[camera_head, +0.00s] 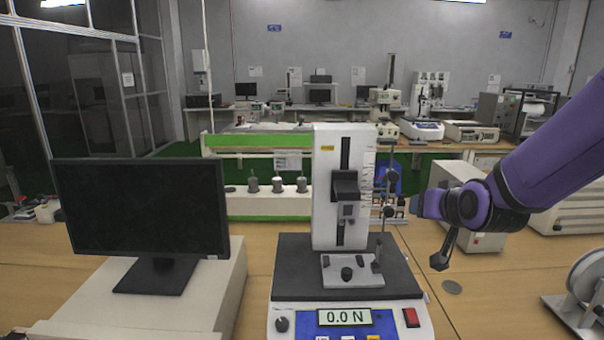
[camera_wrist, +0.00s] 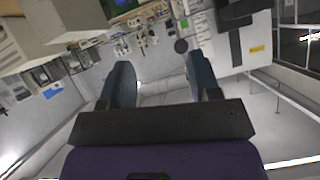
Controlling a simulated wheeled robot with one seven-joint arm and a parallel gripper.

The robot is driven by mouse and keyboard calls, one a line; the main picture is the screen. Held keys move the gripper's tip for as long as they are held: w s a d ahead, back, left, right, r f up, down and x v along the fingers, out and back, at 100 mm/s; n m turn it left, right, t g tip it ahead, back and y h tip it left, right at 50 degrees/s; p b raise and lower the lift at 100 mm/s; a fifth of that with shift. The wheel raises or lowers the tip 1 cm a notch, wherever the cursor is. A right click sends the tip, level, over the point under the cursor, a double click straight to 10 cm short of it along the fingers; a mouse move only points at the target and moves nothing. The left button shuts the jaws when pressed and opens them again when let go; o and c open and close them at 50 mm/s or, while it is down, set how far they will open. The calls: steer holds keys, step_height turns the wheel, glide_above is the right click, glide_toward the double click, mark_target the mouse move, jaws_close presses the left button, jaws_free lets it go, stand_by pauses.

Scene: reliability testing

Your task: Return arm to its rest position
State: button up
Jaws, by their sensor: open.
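My purple arm reaches in from the right in the head view, raised over the right side of the table. My gripper (camera_head: 428,206) is at its end, just right of the white force tester (camera_head: 325,190) and apart from it. A black part hangs below the wrist. In the wrist view my gripper (camera_wrist: 160,68) has two blue-grey fingers spread wide with nothing between them. The wrist view is rotated and shows the room, with the tester at its upper right (camera_wrist: 222,50). The tester's display reads 0.0 N.
A black monitor (camera_head: 145,210) stands on a beige case at the left. A beige instrument box (camera_head: 470,235) is behind my gripper, and a white reel (camera_head: 585,290) is at the right edge. A green-framed rig (camera_head: 255,140) stands behind.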

steer(key=s+d+r+g, duration=0.1)
steer(key=s+r+g, duration=0.1)
steer(key=s, duration=0.6)
steer(key=s+d+r+n+g, duration=0.1)
steer(key=s+r+g, duration=0.1)
steer(key=s, duration=0.7)
steer(key=s+d+r+g, duration=0.2)
steer(key=s+r+g, duration=0.1)
steer(key=s, duration=0.5)
steer(key=shift+s+r+h, duration=0.2)
steer(key=shift+r+h, duration=0.1)
steer(key=shift+r, duration=0.45)
stand_by(1.8)
